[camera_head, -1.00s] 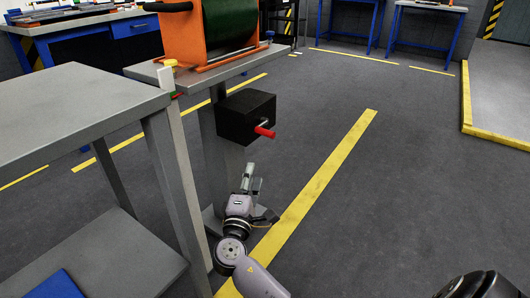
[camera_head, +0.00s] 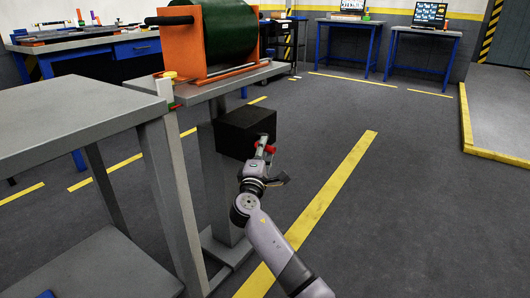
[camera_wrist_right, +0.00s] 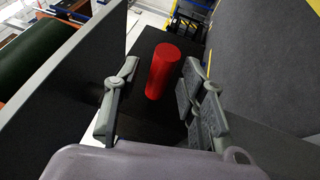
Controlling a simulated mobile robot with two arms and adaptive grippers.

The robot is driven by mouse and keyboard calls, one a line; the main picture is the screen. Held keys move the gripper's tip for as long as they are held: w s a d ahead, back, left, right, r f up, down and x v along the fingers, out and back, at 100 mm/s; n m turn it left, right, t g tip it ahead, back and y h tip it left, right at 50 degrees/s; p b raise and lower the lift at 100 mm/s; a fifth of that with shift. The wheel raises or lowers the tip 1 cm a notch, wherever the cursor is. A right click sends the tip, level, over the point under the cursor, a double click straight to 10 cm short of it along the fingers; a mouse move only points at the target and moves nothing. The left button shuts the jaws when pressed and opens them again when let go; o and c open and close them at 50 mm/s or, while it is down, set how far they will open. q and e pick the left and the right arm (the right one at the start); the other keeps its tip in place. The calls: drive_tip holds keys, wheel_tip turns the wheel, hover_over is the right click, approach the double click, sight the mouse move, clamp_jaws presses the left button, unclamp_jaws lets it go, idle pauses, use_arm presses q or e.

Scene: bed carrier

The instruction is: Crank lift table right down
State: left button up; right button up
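The lift table (camera_head: 222,88) has a grey top and a thick column, with a black crank box (camera_head: 236,133) on its side. The red crank handle (camera_head: 271,149) sticks out from the box and is partly covered by my right gripper (camera_head: 264,152). In the right wrist view the red handle (camera_wrist_right: 163,72) stands between the two spread fingers of my right gripper (camera_wrist_right: 160,95), with a gap on each side. The right gripper is open around the handle and does not visibly touch it. My left gripper is not in view.
A green drum in an orange frame (camera_head: 196,73) rests on the lift table. A grey table (camera_head: 70,120) stands close on the left. A yellow floor line (camera_head: 335,185) runs through open floor on the right. Blue workbenches (camera_head: 345,48) stand at the back.

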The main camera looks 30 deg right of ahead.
drive_tip(key=shift+x, duration=0.8)
drive_tip(key=shift+c, duration=0.4)
clamp_jaws()
